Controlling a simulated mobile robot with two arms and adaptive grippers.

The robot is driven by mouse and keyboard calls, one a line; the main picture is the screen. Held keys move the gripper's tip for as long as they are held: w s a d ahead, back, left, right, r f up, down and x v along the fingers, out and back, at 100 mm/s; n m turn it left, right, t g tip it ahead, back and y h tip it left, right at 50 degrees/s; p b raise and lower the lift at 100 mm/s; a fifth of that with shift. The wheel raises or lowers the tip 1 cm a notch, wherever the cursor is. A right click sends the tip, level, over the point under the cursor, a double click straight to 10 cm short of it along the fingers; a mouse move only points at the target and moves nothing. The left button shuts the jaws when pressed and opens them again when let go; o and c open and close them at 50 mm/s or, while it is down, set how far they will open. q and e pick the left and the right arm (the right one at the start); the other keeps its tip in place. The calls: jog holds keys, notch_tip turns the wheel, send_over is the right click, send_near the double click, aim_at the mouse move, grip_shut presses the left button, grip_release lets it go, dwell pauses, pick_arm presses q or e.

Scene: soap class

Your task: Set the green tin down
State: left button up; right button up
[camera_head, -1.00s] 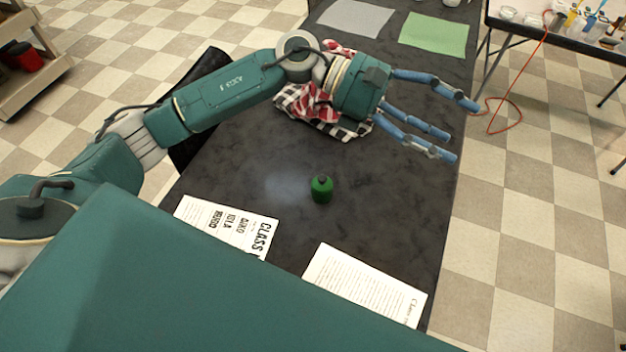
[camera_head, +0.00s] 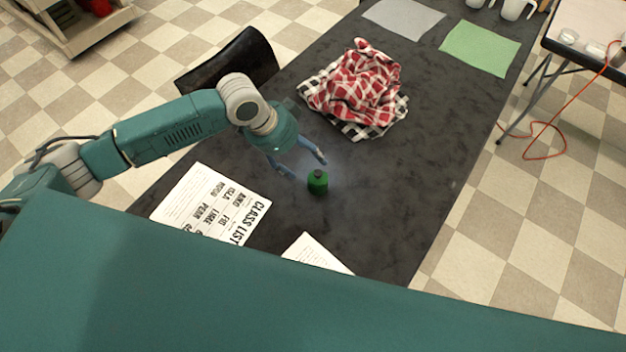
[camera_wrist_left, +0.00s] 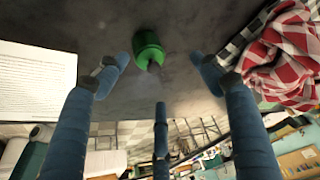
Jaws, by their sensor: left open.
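The green tin (camera_head: 317,182) is a small round container with a dark top, standing upright on the dark table. In the left wrist view the green tin (camera_wrist_left: 147,47) shows beyond the fingertips, near the top middle. My left gripper (camera_head: 304,168) is just beside the tin, on its left and far side in the head view. Its blue fingers are spread and empty in the left wrist view (camera_wrist_left: 163,75). A clear gap shows there between the fingers and the tin. My right gripper is not in view.
A crumpled red checked cloth (camera_head: 365,85) lies on the table behind the tin. A class list sheet (camera_head: 212,205) and another paper (camera_head: 316,254) lie nearer me. A grey mat (camera_head: 404,18) and a green mat (camera_head: 480,48) lie at the far end. The table right of the tin is clear.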

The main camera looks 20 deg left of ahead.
aim_at(314, 175)
pick_arm(q)
jog(key=shift+g, duration=0.3)
jog(key=f, duration=0.3)
jog(key=d+f, duration=0.1)
jog(key=shift+s+f+p, duration=0.25)
jog(key=shift+p, duration=0.15)
jog(key=shift+w+d+f, duration=0.15)
jog(key=shift+d+f, duration=0.2)
jog(key=shift+f, duration=0.2)
jog(key=shift+d+f+p, duration=0.2)
jog(key=shift+p, duration=0.1)
jog(key=p+x, duration=0.1)
jog(key=x, duration=0.2)
jog(key=shift+d+f, duration=0.15)
jog(key=shift+d, duration=0.05)
jog(key=shift+w+d+f, duration=0.1)
jog(key=shift+d+f, duration=0.1)
jog(key=shift+f, duration=0.4)
jog(key=shift+r, duration=0.1)
jog(key=c, duration=1.4)
